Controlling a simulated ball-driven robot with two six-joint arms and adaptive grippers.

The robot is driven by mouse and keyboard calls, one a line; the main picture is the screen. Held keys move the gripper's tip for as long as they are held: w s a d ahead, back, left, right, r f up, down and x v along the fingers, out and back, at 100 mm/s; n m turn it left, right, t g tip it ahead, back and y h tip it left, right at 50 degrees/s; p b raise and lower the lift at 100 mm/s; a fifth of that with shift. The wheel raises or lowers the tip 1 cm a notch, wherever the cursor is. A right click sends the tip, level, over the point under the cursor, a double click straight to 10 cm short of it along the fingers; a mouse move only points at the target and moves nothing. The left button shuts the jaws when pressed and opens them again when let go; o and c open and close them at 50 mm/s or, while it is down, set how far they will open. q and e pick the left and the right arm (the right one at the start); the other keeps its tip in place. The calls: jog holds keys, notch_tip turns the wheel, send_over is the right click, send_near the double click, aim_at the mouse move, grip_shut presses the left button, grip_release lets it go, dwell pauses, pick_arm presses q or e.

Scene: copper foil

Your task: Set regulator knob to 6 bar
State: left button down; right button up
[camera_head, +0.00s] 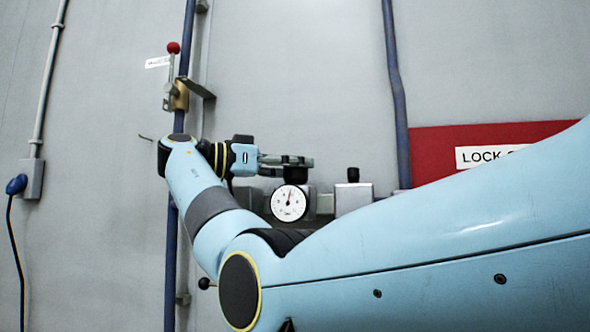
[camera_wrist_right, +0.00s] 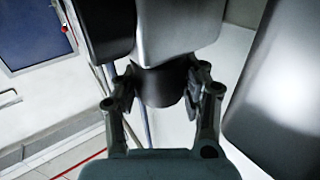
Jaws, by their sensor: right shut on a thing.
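The dark regulator knob (camera_head: 296,174) sits just above the gauge. My right gripper (camera_head: 298,161) reaches in from the left at the knob's height. In the right wrist view the dark round knob (camera_wrist_right: 160,86) lies between the two fingers of my right gripper (camera_wrist_right: 162,90), which is shut on it. The gauge's small numbers are too small to read. My left gripper is not in view.
A grey unit with a black-topped part (camera_head: 353,190) stands right of the gauge. A blue pipe with a red-balled valve lever (camera_head: 173,48) runs up the wall at left. A red lockout board (camera_head: 440,150) hangs at right. My right arm covers the lower right.

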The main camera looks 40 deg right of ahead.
jog(key=shift+f, duration=0.15)
jog(key=o, duration=1.2)
jog(key=shift+a, duration=0.1)
jog(key=v, duration=0.7)
jog(key=shift+w+a, duration=0.1)
jog(key=shift+a, duration=0.05)
